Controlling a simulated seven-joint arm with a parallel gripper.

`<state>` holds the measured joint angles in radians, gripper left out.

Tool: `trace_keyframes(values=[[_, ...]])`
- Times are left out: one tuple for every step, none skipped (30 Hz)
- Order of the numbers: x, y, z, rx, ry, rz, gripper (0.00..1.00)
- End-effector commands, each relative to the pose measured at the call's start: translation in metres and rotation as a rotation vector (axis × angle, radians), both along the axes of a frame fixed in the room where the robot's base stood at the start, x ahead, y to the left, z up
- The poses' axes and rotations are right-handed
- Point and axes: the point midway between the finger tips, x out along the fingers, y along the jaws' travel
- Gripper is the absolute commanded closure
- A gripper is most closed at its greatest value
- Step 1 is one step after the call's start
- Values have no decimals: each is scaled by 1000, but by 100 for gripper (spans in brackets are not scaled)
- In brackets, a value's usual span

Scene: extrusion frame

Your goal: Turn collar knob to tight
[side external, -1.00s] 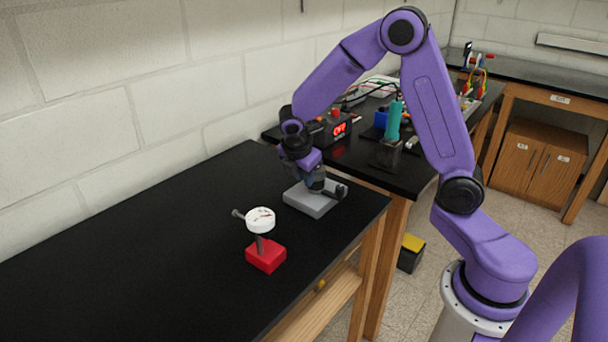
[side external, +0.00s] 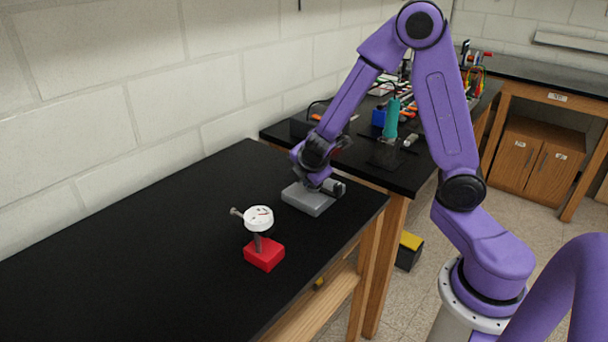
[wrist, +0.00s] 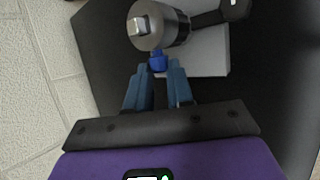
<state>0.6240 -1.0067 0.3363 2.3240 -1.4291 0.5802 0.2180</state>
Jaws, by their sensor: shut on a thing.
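A grey base block (side external: 308,199) sits on the black table near its right end. In the wrist view its pale plate (wrist: 208,52) lies behind a grey round collar (wrist: 157,28) with a dark arm and a black end (wrist: 233,9). A small blue knob (wrist: 158,61) sticks out of the collar's side. My gripper (wrist: 159,68) has its two blue-grey fingertips closed at the blue knob. In the side view my gripper is low over the block, and the wrist hides most of the collar and the knob.
A white round dial (side external: 258,218) on a red base (side external: 264,254) stands nearer the camera. A second black bench with a teal upright tool (side external: 392,118) and other gear lies behind my arm. The left part of the table (side external: 120,265) is clear.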

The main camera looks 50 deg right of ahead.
Motion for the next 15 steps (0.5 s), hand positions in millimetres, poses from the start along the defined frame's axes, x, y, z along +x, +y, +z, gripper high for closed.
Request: trace_keyframes(values=[[-1,0,-1,-2,-13,1,100],[-1,0,-1,-2,-23,1,100],[-1,0,-1,-1,-33,0,100],[-1,0,-1,-1,-41,0,100],[-1,0,-1,-1,-48,0,100],[-2,0,-1,-1,-57,-1,100],[-2,0,-1,-2,-63,1,100],[-2,0,-1,-2,-69,-1,100],[-2,0,-1,-2,-75,-1,100],[-1,0,-1,-2,-79,-2,100],[-2,-1,-1,-1,-82,-3,100],[-2,-1,-1,-1,-85,-3,100],[-2,-1,-1,-1,-88,-3,100],[-2,-1,-1,0,-90,-3,100],[-2,-1,-1,-1,-92,-3,100]])
